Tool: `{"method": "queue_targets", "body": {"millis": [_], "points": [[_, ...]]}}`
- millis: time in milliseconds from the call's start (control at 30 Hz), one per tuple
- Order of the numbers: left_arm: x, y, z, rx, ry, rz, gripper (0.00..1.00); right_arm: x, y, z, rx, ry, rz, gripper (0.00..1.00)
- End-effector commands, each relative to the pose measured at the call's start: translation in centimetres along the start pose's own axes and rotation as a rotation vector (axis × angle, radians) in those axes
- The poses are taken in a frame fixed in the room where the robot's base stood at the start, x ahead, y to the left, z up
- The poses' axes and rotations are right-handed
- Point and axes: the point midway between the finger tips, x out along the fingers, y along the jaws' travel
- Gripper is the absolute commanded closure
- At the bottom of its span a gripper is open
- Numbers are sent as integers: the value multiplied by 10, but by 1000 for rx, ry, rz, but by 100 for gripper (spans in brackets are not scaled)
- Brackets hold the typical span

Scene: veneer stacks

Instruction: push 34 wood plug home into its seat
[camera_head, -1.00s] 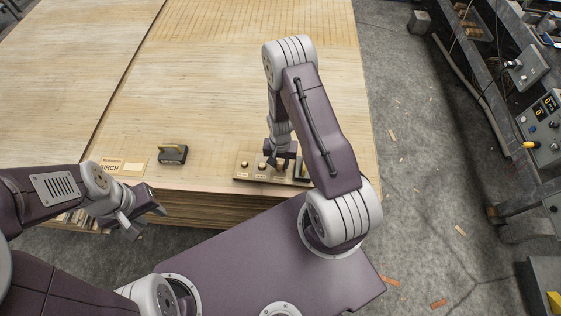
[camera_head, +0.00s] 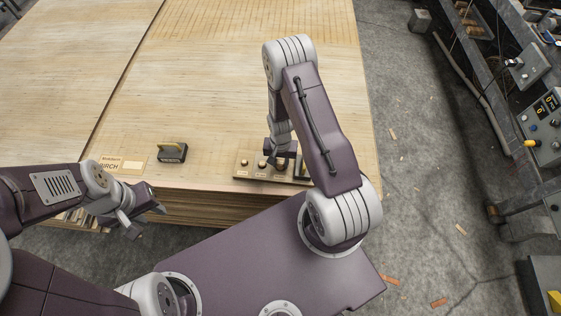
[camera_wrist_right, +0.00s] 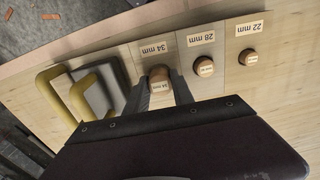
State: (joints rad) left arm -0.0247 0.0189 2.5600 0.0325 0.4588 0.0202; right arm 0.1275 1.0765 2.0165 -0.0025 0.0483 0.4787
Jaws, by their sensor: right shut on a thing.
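My right gripper (camera_wrist_right: 161,88) is shut on the 34 plug, one finger on each side. How deep the plug sits is hidden from above. In the head view my right gripper (camera_head: 275,162) is partly hidden behind its own arm. My left gripper (camera_head: 146,212) hangs empty off the front edge of the stack, its fingers apart.
The 28 mm plug (camera_wrist_right: 204,66) and the 22 mm plug (camera_wrist_right: 249,57) stand in the same board. A yellow-handled block (camera_wrist_right: 85,92) is beside the 34 plug. Another yellow-handled dark block (camera_head: 172,153) and a birch card (camera_head: 112,164) lie left on the veneer. The veneer between is clear.

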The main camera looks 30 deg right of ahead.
Motion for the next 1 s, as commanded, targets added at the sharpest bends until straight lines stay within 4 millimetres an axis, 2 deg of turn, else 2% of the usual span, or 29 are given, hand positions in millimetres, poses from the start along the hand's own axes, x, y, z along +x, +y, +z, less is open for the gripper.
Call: {"method": "queue_targets", "body": {"millis": [467,800,1000], "points": [[9,0,1,0,0,0,63,11,0,0,0,0,0,100],[-1,0,0,0,0,0,63,0,0,0,0,0,0,100],[0,0,0,0,0,0,63,1,0,0,0,0,0,100]]}}
